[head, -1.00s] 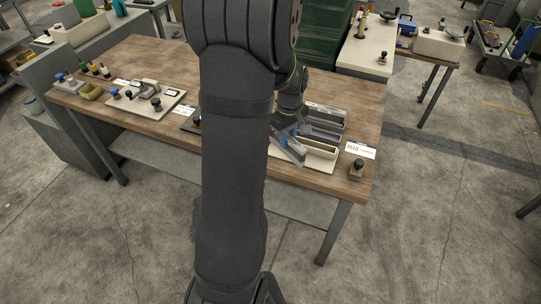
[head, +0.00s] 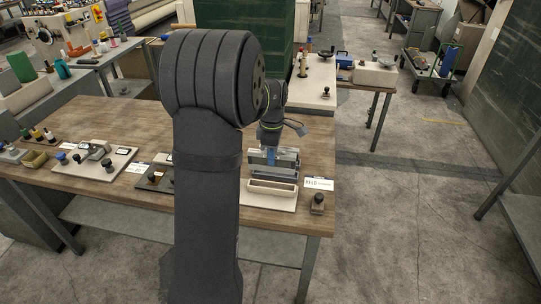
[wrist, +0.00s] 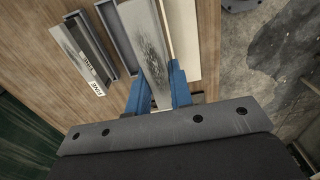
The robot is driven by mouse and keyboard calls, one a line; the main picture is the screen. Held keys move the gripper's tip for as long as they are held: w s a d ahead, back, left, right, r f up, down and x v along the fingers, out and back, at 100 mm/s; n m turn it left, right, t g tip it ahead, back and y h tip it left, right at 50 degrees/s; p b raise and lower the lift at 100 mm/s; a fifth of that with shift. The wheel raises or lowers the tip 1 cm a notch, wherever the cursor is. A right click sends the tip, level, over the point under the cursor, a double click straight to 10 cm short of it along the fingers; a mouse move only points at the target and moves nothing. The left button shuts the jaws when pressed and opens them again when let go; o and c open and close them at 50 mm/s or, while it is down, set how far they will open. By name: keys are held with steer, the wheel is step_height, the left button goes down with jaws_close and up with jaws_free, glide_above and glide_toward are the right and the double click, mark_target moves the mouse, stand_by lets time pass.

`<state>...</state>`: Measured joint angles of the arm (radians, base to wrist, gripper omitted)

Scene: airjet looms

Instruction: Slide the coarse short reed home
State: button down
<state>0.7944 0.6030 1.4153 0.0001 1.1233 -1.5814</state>
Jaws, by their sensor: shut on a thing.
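My gripper (head: 271,153) is shut on a flat grey reed with a dark mottled face (wrist: 147,45). Its blue fingers (wrist: 158,92) grip the reed from both sides in the wrist view. In the head view the held reed (head: 262,168) lies level, left to right, above the fixture behind a cream open-topped holder (head: 272,196). Whether it touches anything below is unclear. Another reed (wrist: 77,48), with white labels that seem to read FINE, lies in a grey tray to the left in the wrist view. A narrow grey tray (wrist: 118,30) beside it looks empty.
A white card reading REED (head: 318,184) and a black-knobbed block (head: 318,204) stand right of the holder. Several knobbed fixtures (head: 95,165) fill the left of the wooden table. The table's right edge is close to the card.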

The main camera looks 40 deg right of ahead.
mark_target(272, 171)
steer(key=shift+f, duration=2.9)
steer(key=shift+f, duration=1.75)
steer(key=c, duration=1.2)
jaws_free()
step_height(272, 171, up, 17)
steer(key=shift+r, duration=0.2)
steer(key=shift+f, duration=0.1)
